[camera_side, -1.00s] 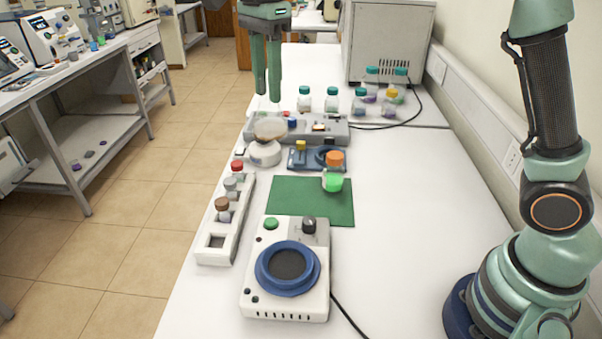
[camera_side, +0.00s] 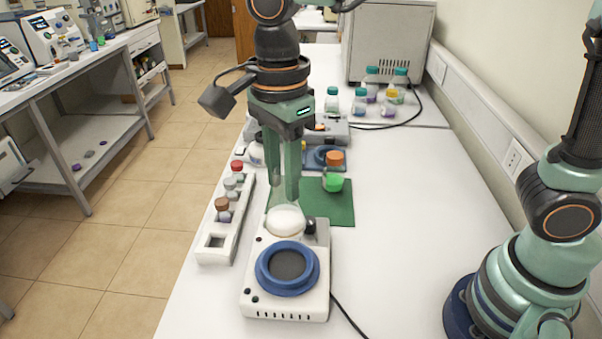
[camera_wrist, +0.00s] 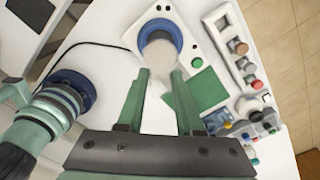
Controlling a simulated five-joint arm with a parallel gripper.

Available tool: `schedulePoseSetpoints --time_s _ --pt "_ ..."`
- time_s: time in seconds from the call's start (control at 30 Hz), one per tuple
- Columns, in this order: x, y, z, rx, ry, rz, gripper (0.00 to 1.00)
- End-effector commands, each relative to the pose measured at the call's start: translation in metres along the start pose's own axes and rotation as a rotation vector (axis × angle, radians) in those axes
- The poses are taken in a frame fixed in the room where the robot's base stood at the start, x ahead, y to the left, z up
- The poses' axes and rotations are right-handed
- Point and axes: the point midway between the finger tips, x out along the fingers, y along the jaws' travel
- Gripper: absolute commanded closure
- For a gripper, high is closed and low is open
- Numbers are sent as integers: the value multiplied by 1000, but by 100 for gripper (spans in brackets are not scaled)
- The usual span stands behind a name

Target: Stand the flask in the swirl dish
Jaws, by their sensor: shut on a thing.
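My gripper (camera_side: 284,190) points down and is shut on the clear glass flask (camera_side: 286,221), which has a pale, whitish base. The flask hangs upright, or close to it, just behind the swirl dish (camera_side: 288,288), a blue ring with a dark centre on a white machine. In the wrist view, the flask (camera_wrist: 158,56) lies beyond my fingertips (camera_wrist: 158,78) and overlaps the near part of the blue dish (camera_wrist: 162,24). The side view shows the dish empty. I cannot tell the exact height of the flask above the machine.
A dark knob (camera_side: 309,227) stands on the machine, close right of the flask. A white rack (camera_side: 216,254) with several capped vials is to the left. A green mat (camera_side: 338,208) and an orange-capped bottle of green liquid (camera_side: 334,182) are behind.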

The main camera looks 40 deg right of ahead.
Motion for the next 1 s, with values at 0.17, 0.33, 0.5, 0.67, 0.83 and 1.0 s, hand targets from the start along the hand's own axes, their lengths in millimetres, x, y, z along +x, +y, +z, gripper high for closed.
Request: schedulePoseSetpoints --time_s 0.17,0.33,0.5,0.67,0.83,1.0 --pt "40 1 -1 0 3 5 100" --pt "57 0 0 0 1 1 100" --pt "73 0 0 0 2 3 100" --pt "96 0 0 0 2 4 100" --pt "102 0 0 0 0 0 100" --pt "102 0 0 0 0 -1 100"
